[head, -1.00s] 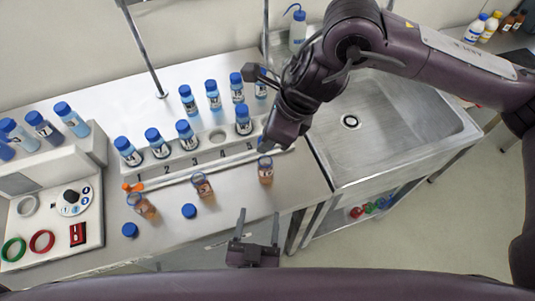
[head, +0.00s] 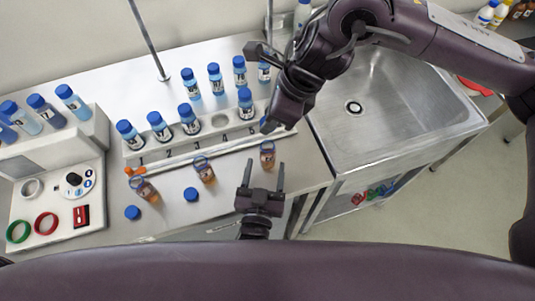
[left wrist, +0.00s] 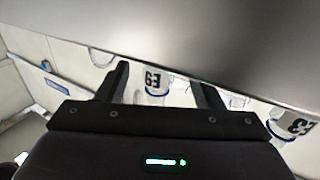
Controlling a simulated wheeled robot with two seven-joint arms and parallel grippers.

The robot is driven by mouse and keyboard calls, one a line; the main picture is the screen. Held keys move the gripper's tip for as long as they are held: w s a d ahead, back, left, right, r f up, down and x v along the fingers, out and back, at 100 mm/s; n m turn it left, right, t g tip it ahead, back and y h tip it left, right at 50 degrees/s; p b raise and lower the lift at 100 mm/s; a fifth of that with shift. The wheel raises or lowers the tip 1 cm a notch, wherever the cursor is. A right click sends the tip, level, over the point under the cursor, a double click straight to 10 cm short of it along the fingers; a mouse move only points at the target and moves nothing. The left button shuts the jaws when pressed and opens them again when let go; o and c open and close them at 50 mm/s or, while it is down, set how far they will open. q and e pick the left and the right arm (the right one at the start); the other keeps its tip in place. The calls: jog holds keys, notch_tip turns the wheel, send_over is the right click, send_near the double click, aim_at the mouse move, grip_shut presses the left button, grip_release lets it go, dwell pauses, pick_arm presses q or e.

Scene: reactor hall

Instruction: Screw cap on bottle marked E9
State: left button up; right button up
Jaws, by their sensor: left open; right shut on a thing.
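An amber, open-topped bottle (head: 267,155) stands near the bench's front edge. In the left wrist view this bottle (left wrist: 155,80) shows the mark E9 upside down, between my left fingers. My left gripper (head: 264,164) is open, its fingertips just in front of the bottle; no contact is visible. My right gripper (head: 270,123) is above and behind the bottle, shut on a blue cap (head: 264,122) that is mostly hidden by the fingers. The cap is apart from the bottle.
Two more open amber bottles (head: 204,170) (head: 145,189) and two loose blue caps (head: 191,194) (head: 133,212) stand to the left. Behind is a numbered rack (head: 180,153) of blue-capped bottles. A sink (head: 400,110) is on the right.

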aim_at(266, 161)
pick_arm(q)
jog(key=w, duration=0.4)
jog(key=shift+w+d, duration=0.1)
jog(key=shift+d, duration=0.2)
pick_arm(e)
jog(key=shift+w, duration=0.1)
pick_arm(q)
grip_shut()
pick_arm(e)
jog(key=shift+a+f, duration=0.1)
jog(key=shift+f, duration=2.35)
